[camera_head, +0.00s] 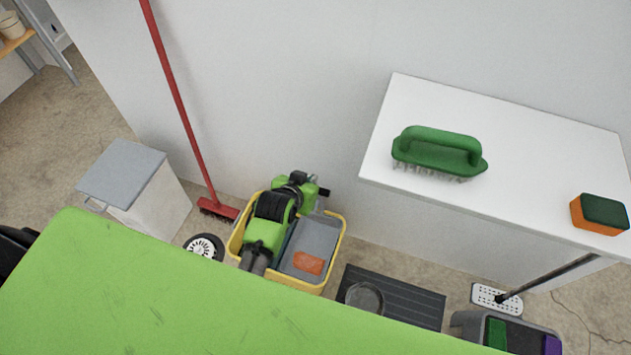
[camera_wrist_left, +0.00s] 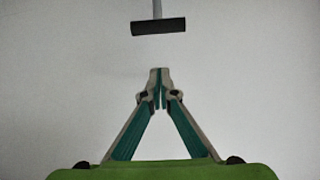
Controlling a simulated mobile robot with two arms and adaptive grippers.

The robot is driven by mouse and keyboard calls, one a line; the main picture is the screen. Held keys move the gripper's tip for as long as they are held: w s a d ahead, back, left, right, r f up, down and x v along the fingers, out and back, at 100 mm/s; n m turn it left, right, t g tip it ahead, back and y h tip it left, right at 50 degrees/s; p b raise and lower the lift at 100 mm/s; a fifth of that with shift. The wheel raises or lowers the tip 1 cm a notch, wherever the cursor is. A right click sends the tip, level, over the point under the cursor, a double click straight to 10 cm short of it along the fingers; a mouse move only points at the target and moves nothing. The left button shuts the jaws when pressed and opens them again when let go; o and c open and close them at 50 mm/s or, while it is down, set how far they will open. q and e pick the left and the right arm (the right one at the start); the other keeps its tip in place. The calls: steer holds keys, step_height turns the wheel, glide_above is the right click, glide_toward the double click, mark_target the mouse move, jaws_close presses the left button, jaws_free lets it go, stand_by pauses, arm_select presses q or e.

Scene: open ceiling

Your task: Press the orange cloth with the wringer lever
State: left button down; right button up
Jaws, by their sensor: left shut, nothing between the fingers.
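The orange cloth (camera_head: 308,263) lies on the grey wringer plate (camera_head: 315,235) inside the yellow bucket (camera_head: 339,243), in the head view. The wringer lever shows as a short grey rod with a black handle (camera_head: 323,192) at the bucket's far side. In the left wrist view, a black crossbar handle on a grey rod (camera_wrist_left: 158,26) stands ahead of the fingertips, with a gap between. My left gripper (camera_wrist_left: 159,75) is shut and empty. In the head view, my green and black left arm covers the bucket's left part and the gripper's fingertips are hard to make out.
A white shelf (camera_head: 500,125) on the right bears a green brush (camera_head: 437,152) and an orange-green sponge (camera_head: 598,214). A red broom (camera_head: 180,110) leans on the wall. A grey-lidded bin (camera_head: 122,173) stands left. A black mat (camera_head: 405,300) and a grey caddy (camera_head: 470,321) are right.

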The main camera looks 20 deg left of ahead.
arm_select(q)
steer(key=shift+w+a+r, duration=0.1)
steer(key=shift+w+r, duration=0.05)
steer(key=shift+r, duration=0.3)
steer(key=w+f, duration=0.1)
steer(key=f, duration=0.1)
steer(key=w+f, duration=0.2)
steer(key=f, duration=0.1)
steer(key=w+f+b, duration=0.1)
steer(key=w+f, duration=0.1)
steer(key=f, duration=0.1)
steer(key=shift+s+f, duration=0.2)
steer(key=shift+s, duration=0.25)
steer(key=shift+f, duration=0.1)
